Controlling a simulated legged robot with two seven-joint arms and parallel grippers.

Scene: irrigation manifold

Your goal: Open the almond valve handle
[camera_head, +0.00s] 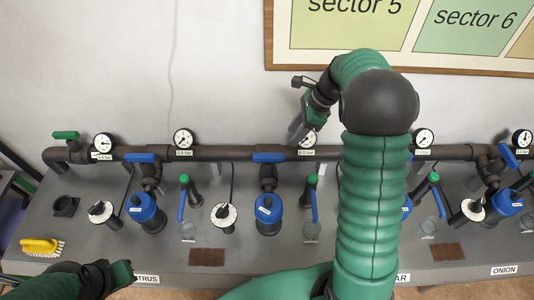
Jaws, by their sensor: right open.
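Blue valve handles sit along the dark pipe: one at left (141,158), one in the middle (268,157) and one at far right (508,157). I see no label reading almond, so I cannot tell which is the almond handle; my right arm hides part of the manifold and its labels. My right gripper (297,132) is open and empty, above the pipe by the gauge right of the middle handle. It appears apart from that handle. My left gripper (122,274) is low at the left, over the bench's front edge, its jaws unclear.
Gauges (184,139) line the pipe. Blue-topped units (268,208), white dials (224,215) and green-topped taps (312,182) crowd the grey bench (170,258). A yellow brush (42,246) lies at left. A sector board (350,25) hangs on the wall.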

